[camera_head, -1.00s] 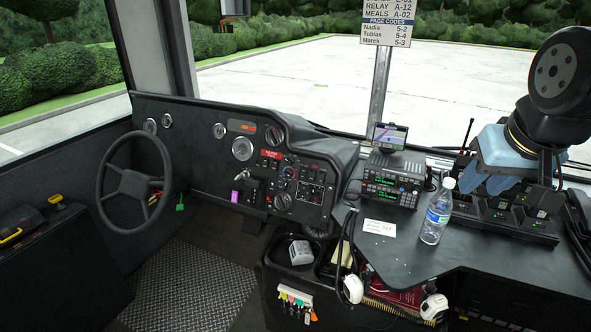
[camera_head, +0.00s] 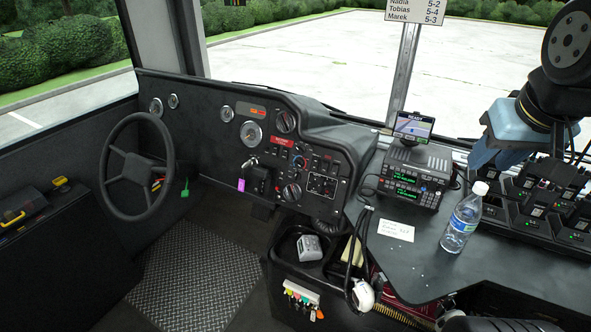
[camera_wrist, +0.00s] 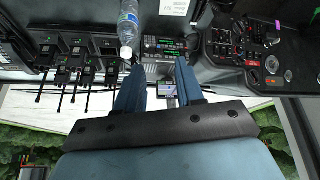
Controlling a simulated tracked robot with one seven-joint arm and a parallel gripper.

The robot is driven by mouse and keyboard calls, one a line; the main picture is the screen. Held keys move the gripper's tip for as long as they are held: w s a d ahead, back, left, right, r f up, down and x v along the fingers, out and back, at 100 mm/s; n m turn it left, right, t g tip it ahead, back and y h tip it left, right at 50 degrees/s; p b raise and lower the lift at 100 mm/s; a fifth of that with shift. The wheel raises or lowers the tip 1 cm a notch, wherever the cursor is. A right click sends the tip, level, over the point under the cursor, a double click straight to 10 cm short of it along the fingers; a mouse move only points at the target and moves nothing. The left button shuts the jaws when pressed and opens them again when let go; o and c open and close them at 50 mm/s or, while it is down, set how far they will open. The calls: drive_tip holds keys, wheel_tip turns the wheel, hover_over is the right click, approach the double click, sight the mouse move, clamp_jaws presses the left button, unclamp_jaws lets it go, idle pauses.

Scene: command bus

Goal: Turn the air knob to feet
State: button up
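The dash control panel (camera_head: 305,180) stands right of the steering wheel. It carries a large round dark knob (camera_head: 285,121) at the top, another (camera_head: 291,192) lower down, and a smaller knob with red and blue marks (camera_head: 298,161) between them. The labels are too small to read, so I cannot tell which is the air knob or where it points. The panel also shows at the upper right of the wrist view (camera_wrist: 250,55), upside down. My gripper (camera_wrist: 158,76) is open, its two blue fingers apart with nothing held, well away from the panel. In the head view its fingers are partly hidden.
A water bottle (camera_head: 463,217) and a radio unit (camera_head: 412,178) with a small screen on top stand on the black console. A charger rack (camera_head: 545,232) is at the right. The steering wheel (camera_head: 137,167) is left of the panel. The floor plate (camera_head: 195,270) is clear.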

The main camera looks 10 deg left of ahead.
drive_tip(key=w+a+f+n+g+h, duration=0.1)
drive_tip(key=w+f+n+h, duration=0.1)
drive_tip(key=w+n, duration=0.35)
drive_tip(key=w+a+f+n+g+h, duration=0.1)
drive_tip(key=w+a+f+n+h, duration=0.15)
drive_tip(key=w, duration=0.55)
drive_tip(key=w+a+f+n+t+h, duration=0.2)
drive_tip(key=w+a+f+n+h, duration=0.1)
drive_tip(key=w+a+f+n, duration=0.5)
drive_tip(key=n+t+y, duration=0.4)
drive_tip(key=n+t, duration=0.4)
drive_tip(key=n, duration=0.5)
approach(296, 174)
drive_tip(key=shift+h, duration=0.25)
drive_tip(key=x, duration=0.8)
drive_tip(key=shift+w+a+f, duration=0.15)
drive_tip(key=shift+g, duration=0.3)
drive_tip(key=shift+c, duration=0.2)
